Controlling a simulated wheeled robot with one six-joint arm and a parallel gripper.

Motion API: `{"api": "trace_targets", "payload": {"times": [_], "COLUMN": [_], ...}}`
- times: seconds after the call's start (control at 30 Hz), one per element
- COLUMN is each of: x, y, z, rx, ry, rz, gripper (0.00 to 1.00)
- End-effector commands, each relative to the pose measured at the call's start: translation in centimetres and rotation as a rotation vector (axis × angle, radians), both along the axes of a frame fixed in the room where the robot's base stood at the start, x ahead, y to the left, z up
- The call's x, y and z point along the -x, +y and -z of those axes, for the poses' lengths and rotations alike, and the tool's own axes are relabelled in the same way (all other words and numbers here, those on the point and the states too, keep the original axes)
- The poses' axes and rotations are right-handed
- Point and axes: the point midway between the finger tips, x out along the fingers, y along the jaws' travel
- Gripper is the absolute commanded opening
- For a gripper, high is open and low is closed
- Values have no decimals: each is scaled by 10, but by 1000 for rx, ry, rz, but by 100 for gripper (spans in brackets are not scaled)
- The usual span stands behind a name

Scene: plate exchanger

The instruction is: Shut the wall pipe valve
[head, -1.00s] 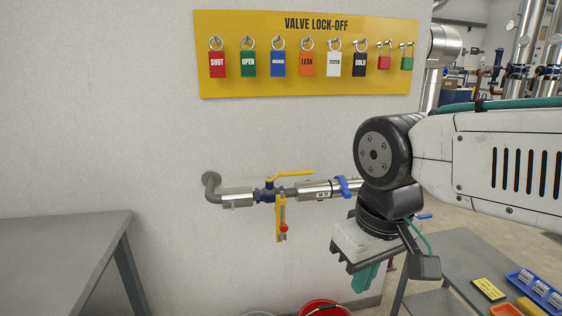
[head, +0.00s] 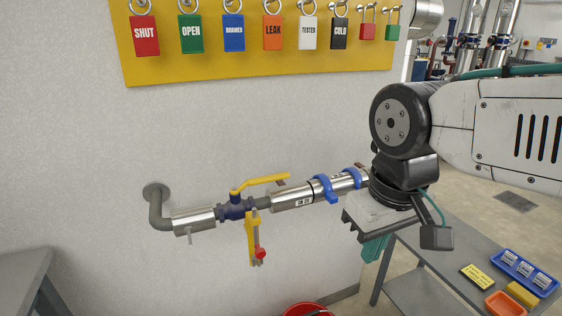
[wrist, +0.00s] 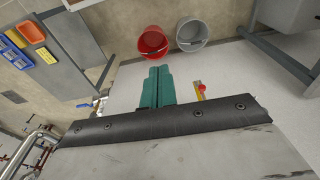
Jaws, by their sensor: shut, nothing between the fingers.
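The wall pipe valve has a blue body (head: 236,208) and a yellow lever (head: 262,182). In the head view the lever points right, roughly along the pipe (head: 194,221). A yellow piece with a red knob (head: 254,240) hangs just below the valve; it also shows in the wrist view (wrist: 200,91). My gripper (head: 374,248) is to the right of the valve and lower, apart from it, pointing down. Its teal fingers (wrist: 156,74) are together and empty. The lever is not clearly visible in the wrist view.
A yellow lock-off board (head: 250,72) with several tags hangs above. A red bucket (wrist: 152,42) and a grey bucket (wrist: 192,33) stand on the floor. Grey tables stand at left (head: 22,272) and right (head: 430,262), the right one holding trays. Blue clamps (head: 327,190) ring the pipe.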

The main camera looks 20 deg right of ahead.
Motion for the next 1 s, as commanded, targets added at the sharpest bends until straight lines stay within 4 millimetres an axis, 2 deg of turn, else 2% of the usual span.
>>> {"api": "trace_targets", "payload": {"times": [0.23,0.37,0.47,0.57,0.7,0.9,1.0], "x": [-2,-23,-61,-115,-200,-310,-348], "y": [0,0,1,3,7,14,17], "z": [-1,-12,-28,-45,-59,-58,-53], "rx": [0,0,1,1,1,-1,-1], "ry": [-1,-11,-32,-61,-110,-173,-195], "rz": [0,0,-3,-3,-2,-2,-2], "gripper": [0,0,0,0,0,0,0]}}
